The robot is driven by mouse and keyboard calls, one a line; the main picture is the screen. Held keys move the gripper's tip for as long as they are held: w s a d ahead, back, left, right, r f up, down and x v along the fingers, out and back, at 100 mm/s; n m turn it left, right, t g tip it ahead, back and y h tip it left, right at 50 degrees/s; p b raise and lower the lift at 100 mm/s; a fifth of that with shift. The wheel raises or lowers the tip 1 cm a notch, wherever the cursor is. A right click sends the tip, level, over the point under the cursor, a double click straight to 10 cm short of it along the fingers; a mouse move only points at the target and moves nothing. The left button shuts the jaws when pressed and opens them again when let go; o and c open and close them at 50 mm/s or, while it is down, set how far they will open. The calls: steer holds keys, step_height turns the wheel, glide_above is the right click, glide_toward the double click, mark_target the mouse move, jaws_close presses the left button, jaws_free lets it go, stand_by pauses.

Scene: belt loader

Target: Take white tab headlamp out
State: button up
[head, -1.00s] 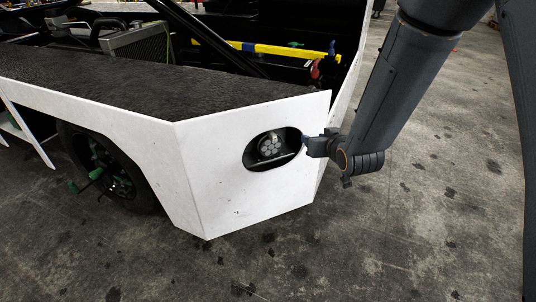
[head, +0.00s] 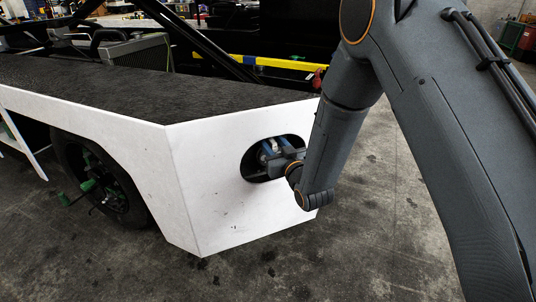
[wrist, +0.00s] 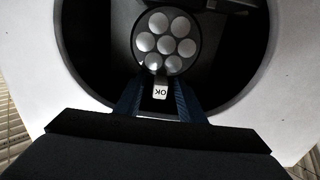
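The headlamp (wrist: 165,43), a round dark unit with several pale lenses, sits inside the dark oval opening of the white panel in the wrist view. Its white tab (wrist: 160,91), marked "OK", points toward me below the lenses. My gripper (wrist: 159,82) has its two blue fingers on either side of the tab, with a visible gap at each side. It looks open and empty. In the head view my gripper (head: 272,148) reaches into the opening and hides most of the headlamp.
The white corner panel (head: 225,205) surrounds the opening closely, so its rim (head: 244,168) is near my fingers. The dark textured deck (head: 150,95) lies above. A wheel (head: 105,180) stands at the left.

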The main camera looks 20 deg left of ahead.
steer(key=shift+x, duration=1.2)
jaws_close()
stand_by(0.5)
